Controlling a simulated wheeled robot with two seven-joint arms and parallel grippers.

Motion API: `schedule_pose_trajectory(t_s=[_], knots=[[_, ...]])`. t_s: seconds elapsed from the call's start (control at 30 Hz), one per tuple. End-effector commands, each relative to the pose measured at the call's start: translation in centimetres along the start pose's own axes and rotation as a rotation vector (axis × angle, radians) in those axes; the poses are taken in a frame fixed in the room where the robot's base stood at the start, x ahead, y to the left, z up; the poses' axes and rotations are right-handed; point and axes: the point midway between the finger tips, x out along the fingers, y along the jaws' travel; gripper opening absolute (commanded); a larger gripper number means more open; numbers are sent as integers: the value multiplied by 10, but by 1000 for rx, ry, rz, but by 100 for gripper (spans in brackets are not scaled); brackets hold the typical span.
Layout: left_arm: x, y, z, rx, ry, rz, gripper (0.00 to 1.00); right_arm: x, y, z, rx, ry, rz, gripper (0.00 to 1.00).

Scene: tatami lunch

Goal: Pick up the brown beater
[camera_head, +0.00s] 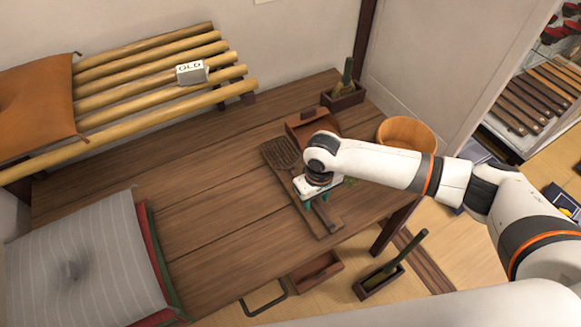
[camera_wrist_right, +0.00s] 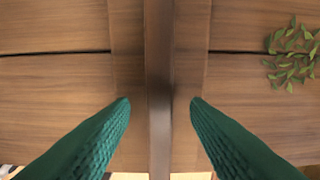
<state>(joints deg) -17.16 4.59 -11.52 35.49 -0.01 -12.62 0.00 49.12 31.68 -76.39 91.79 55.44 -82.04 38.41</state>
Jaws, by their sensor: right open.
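The brown beater has a woven head (camera_head: 281,153) on the wooden table (camera_head: 215,190), with its handle running toward the table's front edge. Part of the handle is hidden under my right gripper in the head view. In the right wrist view the handle (camera_wrist_right: 158,60) is a dark upright strip over a wider wooden band. My right gripper (camera_head: 316,200) points down over the handle. Its green fingers are open (camera_wrist_right: 159,105), one on each side of the handle, with a gap on both sides. My left gripper is out of view.
A brown dustpan-like tray (camera_head: 306,124) and a wooden tub (camera_head: 407,133) stand behind my right arm. A dark box with a brush (camera_head: 343,95) is at the back. Green leaves (camera_wrist_right: 292,52) lie right of the handle. The table's left middle is clear.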

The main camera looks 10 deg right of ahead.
Motion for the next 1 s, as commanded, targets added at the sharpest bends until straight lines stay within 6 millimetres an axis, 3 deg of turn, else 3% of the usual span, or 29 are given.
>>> schedule_pose_trajectory(t_s=[0.27,0.57,0.83,1.0], knots=[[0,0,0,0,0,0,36,5,0,0,-1,0,0,43],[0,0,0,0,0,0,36,5,0,0,-1,0,0,0],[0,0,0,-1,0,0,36,2,0,0,-1,-2,0,0],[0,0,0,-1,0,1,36,-18,0,1,-1,-5,1,0]])
